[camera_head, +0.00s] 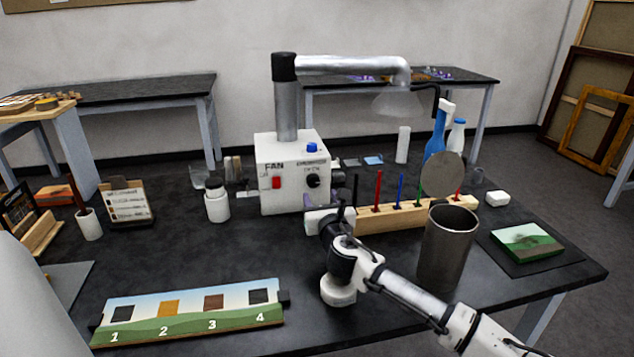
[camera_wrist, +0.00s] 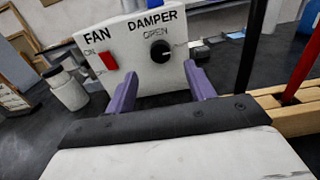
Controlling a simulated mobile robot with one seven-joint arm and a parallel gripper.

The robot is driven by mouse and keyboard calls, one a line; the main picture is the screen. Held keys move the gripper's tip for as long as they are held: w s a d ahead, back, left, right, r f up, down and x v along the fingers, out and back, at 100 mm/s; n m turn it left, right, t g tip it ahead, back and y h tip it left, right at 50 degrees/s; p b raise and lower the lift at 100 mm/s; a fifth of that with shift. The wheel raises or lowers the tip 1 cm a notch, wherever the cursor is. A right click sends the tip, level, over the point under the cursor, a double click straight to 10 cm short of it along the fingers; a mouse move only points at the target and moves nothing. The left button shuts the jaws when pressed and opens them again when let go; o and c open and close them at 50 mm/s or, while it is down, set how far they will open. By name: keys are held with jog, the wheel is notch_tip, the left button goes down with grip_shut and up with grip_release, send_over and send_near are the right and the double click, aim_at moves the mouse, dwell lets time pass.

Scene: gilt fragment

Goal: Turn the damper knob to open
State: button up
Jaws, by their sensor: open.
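The white fan box (camera_head: 283,185) stands on the black table and carries a metal duct. Its round black damper knob (camera_head: 313,181) is on the front face, under the printed word OPEN; it also shows in the wrist view (camera_wrist: 160,51). A small pale mark shows on the knob, but its exact setting is hard to read. My gripper (camera_wrist: 160,86) has its two purple fingers spread apart, pointing toward the box. The knob appears between and beyond the fingertips, and nothing is held. In the head view my gripper (camera_head: 323,196) is just in front of the box.
A red fan switch (camera_wrist: 108,60) is left of the knob, and a blue button (camera_head: 312,147) is on top of the box. A wooden rack (camera_head: 390,218) with coloured sticks stands close right of my gripper. A metal cylinder (camera_head: 446,250) stands beside my arm.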

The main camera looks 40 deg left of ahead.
aim_at(314, 181)
jog(key=p+x, duration=0.1)
jog(key=x, duration=0.6)
jog(key=shift+w+a, duration=0.1)
jog(key=shift+a, duration=0.05)
jog(key=c, duration=1)
jog(key=shift+o, duration=0.2)
